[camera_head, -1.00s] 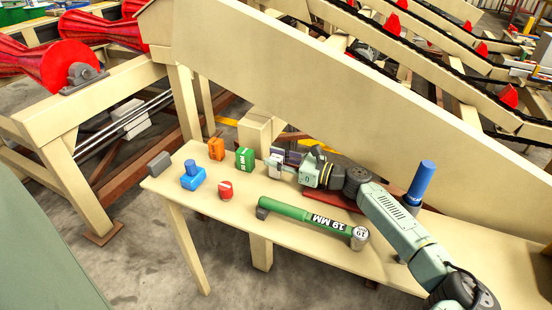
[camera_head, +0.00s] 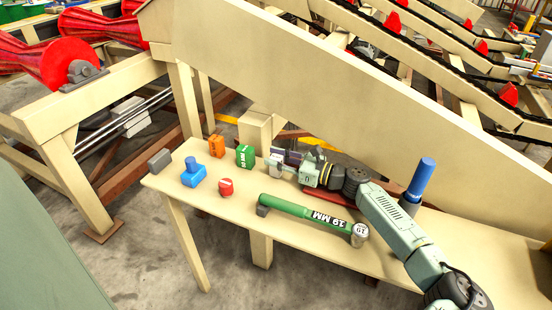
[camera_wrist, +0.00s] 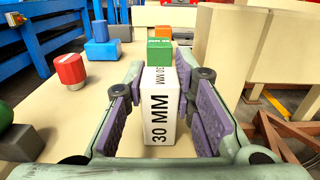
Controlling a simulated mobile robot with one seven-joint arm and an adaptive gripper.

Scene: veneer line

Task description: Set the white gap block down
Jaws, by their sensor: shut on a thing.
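The white gap block (camera_wrist: 160,112), marked 30 MM, stands between the purple pads of my gripper (camera_wrist: 158,108) in the wrist view. My gripper is shut on it. In the head view my gripper (camera_head: 284,162) reaches left over the bench, and the white block (camera_head: 274,164) shows at its tip, partly hidden by the fingers. The block is low over the bench top (camera_head: 230,215); I cannot tell whether its base touches. The green block (camera_wrist: 160,52) is just beyond it in the wrist view, and left of it in the head view (camera_head: 245,157).
An orange block (camera_head: 216,146), a blue stepped piece (camera_head: 193,174), a grey block (camera_head: 159,160) and a red piece (camera_head: 226,187) stand to the left. A green 19 MM tool (camera_head: 312,217) lies in front. A blue-topped cylinder (camera_head: 422,178) stands right. A tall beige panel (camera_head: 330,100) rises behind.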

